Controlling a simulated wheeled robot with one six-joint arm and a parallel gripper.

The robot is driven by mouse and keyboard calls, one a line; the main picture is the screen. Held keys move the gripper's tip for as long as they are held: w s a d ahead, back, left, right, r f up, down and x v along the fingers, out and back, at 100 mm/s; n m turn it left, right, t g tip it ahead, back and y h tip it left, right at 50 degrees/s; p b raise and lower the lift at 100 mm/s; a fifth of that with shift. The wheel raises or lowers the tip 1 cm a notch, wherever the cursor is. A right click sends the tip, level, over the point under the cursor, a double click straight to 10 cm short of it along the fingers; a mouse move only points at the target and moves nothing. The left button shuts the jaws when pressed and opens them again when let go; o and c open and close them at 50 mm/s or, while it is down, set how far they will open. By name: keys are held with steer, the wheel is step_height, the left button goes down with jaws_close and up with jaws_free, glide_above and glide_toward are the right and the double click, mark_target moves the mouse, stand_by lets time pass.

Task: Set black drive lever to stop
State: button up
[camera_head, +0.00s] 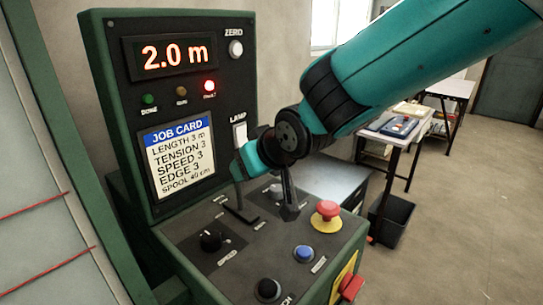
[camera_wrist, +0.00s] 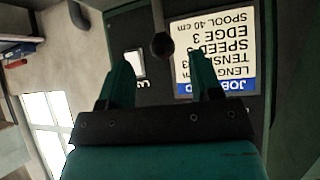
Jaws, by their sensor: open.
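The green control console has two dark levers on its sloping panel. The lever labels are too small to read, so I cannot tell for sure which is the drive lever or where stop lies. My gripper (camera_head: 242,165) is open; it also shows in the wrist view (camera_wrist: 160,85).
The panel carries a speed knob (camera_head: 211,241), a red stop button (camera_head: 327,211) and a blue button (camera_head: 303,253). Behind are the job card (camera_head: 179,158), the white lamp switch (camera_head: 240,133) and the lit red fault light (camera_head: 209,86). The display (camera_head: 174,56) reads 2.0 m.

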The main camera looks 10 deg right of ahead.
steer(key=v, duration=0.8)
steer(key=shift+s+r+b, duration=0.25)
steer(key=shift+r+b, duration=0.05)
steer(key=shift+d, duration=0.1)
steer(key=s+d+f+g, duration=0.1)
steer(key=s+f+g, duration=0.1)
steer(key=s, duration=0.4)
steer(key=s+d+f+n+g, duration=0.1)
steer(key=s+d+f+g, duration=0.1)
steer(key=s+g, duration=0.2)
steer(key=s+d+f+n+g, duration=0.1)
steer(key=s+d+f+g, duration=0.1)
steer(key=s, duration=0.7)
steer(key=shift+g, duration=0.4)
steer(key=shift+w, duration=0.1)
